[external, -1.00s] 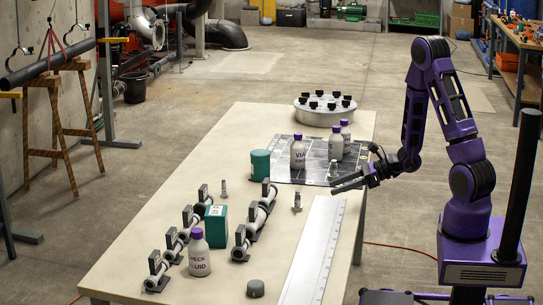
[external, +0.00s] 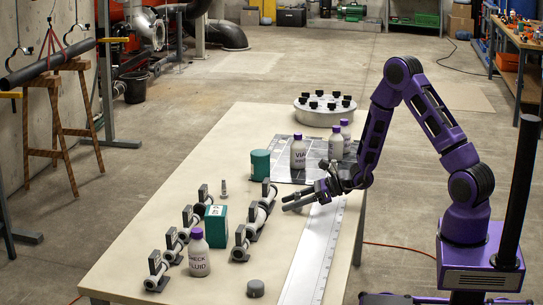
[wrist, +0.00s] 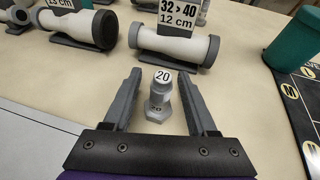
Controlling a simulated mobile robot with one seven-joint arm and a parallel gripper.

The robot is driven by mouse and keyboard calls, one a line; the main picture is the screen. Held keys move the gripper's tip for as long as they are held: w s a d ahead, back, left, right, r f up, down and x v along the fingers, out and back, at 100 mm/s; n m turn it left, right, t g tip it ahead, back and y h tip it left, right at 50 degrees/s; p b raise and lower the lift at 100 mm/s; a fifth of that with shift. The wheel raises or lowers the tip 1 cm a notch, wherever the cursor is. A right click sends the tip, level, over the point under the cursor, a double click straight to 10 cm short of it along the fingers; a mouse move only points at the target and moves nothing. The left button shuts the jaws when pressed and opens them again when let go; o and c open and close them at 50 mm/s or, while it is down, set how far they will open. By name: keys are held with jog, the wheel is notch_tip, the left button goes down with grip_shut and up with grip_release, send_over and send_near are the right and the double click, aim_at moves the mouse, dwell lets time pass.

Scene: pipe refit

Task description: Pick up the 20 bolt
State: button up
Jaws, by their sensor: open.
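The 20 bolt (wrist: 157,105) is a grey hex bolt with a white cap reading "20". It stands upright on the table in the wrist view. My gripper (wrist: 160,76) is open, with one finger on each side of the bolt. Gaps show between bolt and fingers, so neither finger appears to touch it.
Just beyond the bolt lies a white pipe piece (wrist: 174,46) with a sign "32>40 12 cm". Another pipe piece (wrist: 78,27) is at left. A teal canister (wrist: 300,38) and dark mat (wrist: 314,95) are at right. A long ruler (external: 314,250) lies nearby. Bottles (external: 298,155) stand behind.

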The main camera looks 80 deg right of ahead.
jog(key=shift+w+f, duration=0.2)
jog(key=shift+w, duration=0.2)
grip_shut()
